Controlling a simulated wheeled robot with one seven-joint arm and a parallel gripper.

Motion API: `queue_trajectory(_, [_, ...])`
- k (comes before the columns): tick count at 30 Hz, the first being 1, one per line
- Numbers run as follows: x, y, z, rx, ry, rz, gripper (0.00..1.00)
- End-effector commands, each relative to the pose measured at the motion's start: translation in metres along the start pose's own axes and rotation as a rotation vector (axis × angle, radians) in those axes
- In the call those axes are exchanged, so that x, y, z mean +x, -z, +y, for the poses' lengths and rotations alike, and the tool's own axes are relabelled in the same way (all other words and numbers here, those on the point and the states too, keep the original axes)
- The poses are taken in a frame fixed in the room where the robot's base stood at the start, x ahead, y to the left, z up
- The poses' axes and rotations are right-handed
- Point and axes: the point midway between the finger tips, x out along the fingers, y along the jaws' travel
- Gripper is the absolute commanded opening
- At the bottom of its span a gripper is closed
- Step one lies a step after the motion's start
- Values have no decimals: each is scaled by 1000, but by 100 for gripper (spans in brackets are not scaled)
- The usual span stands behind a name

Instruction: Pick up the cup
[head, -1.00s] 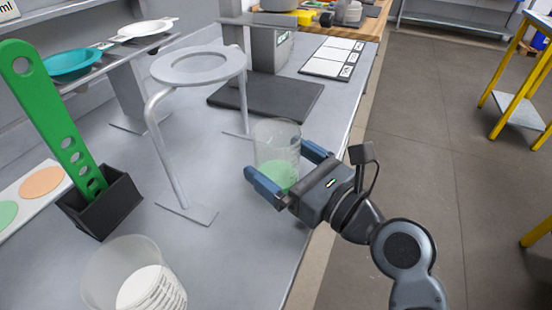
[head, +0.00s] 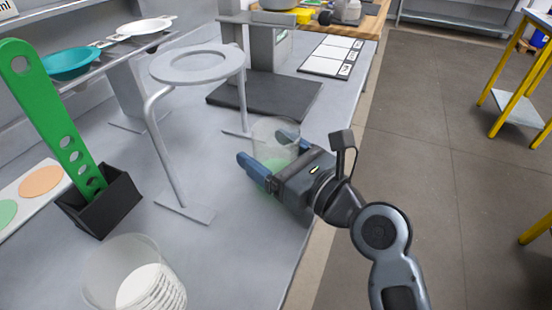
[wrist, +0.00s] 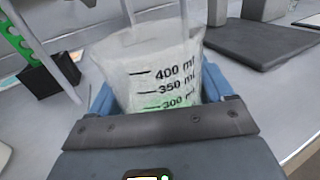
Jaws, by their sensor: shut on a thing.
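The cup (head: 272,134) is a clear beaker with green contents, on the grey bench near its right edge. In the wrist view the cup (wrist: 150,72) shows black marks from 300 to 400 ml and fills the space between the blue fingers. My gripper (head: 264,152) is shut on the cup, with one finger on each side of it. The gripper's body hides the lower part of the cup, so I cannot tell whether its base touches the bench.
A grey ring stand (head: 197,66) stands just left of the cup. A second clear beaker (head: 133,275) with white contents is at the front left. A green paddle (head: 50,120) stands in a black holder (head: 103,203). A dark plate (head: 265,97) lies behind the cup.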

Motion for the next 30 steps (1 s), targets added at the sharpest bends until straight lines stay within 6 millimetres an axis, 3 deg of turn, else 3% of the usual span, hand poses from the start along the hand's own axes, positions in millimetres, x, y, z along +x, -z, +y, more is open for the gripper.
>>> queue_trajectory(16, [0,-7,0,0,0,-2,49])
queue_trajectory(30, [-4,-46,-7,-1,4,-2,49])
